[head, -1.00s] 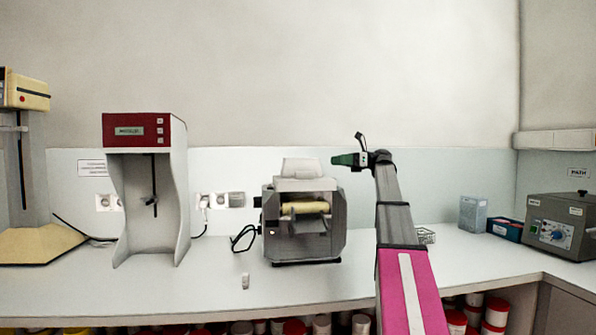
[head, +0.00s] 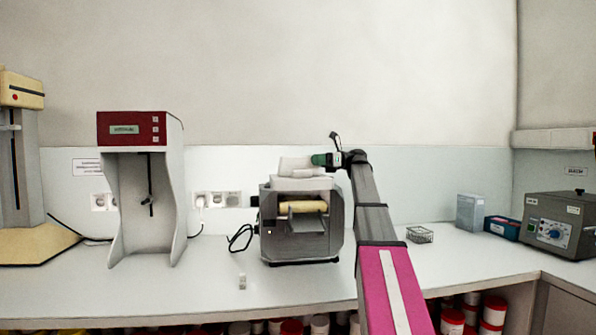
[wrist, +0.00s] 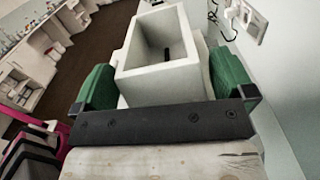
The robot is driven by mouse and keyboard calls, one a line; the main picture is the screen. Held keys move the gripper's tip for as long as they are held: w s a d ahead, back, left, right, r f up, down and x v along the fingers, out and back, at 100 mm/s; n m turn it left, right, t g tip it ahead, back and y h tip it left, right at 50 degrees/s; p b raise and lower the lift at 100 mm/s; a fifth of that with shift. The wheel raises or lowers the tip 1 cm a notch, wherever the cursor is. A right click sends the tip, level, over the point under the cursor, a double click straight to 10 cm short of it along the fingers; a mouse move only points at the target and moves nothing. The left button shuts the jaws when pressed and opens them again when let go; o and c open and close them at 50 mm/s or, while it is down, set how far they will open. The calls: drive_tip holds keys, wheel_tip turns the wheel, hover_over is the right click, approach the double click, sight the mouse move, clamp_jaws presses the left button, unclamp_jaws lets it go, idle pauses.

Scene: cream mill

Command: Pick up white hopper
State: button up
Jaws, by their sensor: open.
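The white hopper (head: 294,166) sits on top of the grey mill (head: 300,222) on the counter. In the wrist view the hopper (wrist: 160,55) is an open white box with a dark slot inside. My gripper (head: 319,160) is at the hopper's right side in the head view. In the wrist view the green fingers of my gripper (wrist: 165,80) stand open, one on each side of the hopper's near part. I cannot tell whether either finger touches it.
A red-topped machine (head: 141,128) stands left of the mill. A wire basket (head: 420,235), a pale box (head: 470,212) and a grey control box (head: 557,224) are to the right. The wall is close behind. A small white item (head: 242,282) lies in front.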

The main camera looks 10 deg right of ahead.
drive_tip(key=shift+a, duration=0.85)
drive_tip(key=c, duration=0.8)
drive_tip(key=shift+r, duration=0.1)
